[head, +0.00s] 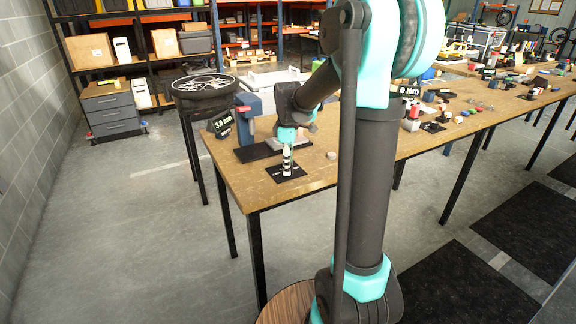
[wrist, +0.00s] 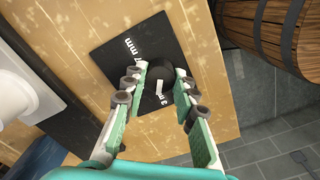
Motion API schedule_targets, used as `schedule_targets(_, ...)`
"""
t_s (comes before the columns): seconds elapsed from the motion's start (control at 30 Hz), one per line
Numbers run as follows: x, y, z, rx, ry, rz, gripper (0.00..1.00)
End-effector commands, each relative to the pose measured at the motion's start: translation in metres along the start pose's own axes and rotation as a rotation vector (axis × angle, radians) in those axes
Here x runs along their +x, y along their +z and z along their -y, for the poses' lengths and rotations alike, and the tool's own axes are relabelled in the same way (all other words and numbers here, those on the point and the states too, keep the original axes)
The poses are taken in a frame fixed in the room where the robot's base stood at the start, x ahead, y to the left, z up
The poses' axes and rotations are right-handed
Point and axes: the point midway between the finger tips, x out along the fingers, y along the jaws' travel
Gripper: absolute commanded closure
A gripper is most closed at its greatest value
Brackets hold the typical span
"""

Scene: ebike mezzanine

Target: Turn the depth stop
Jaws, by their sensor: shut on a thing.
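The depth stop (wrist: 158,72) is a dark round knob on a black plate (wrist: 104,58). The plate lies on the wooden bench and carries white millimetre marks; one reads 3 mm, another is partly legible. My gripper (wrist: 161,72) points down with its fingers on either side of the knob, shut on it. In the head view my gripper (head: 287,172) stands low over the same plate (head: 274,175); the knob is hard to make out there behind the fingers. A small display (head: 221,123) at the bench's left end reads 3.0 mm.
A blue upright device (head: 249,117) on a dark base stands just behind the plate. A small round piece (head: 331,155) lies to its right. The bench (head: 240,190) is bare in front. Tools and small parts crowd its far right end.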

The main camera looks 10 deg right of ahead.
Motion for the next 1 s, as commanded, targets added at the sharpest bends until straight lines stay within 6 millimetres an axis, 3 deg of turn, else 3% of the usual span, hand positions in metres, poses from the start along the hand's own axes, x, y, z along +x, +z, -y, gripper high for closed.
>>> schedule_targets(1.0, -0.0002, 0.0002, -0.0007, 0.825, 0.0, 0.0, 1.0)
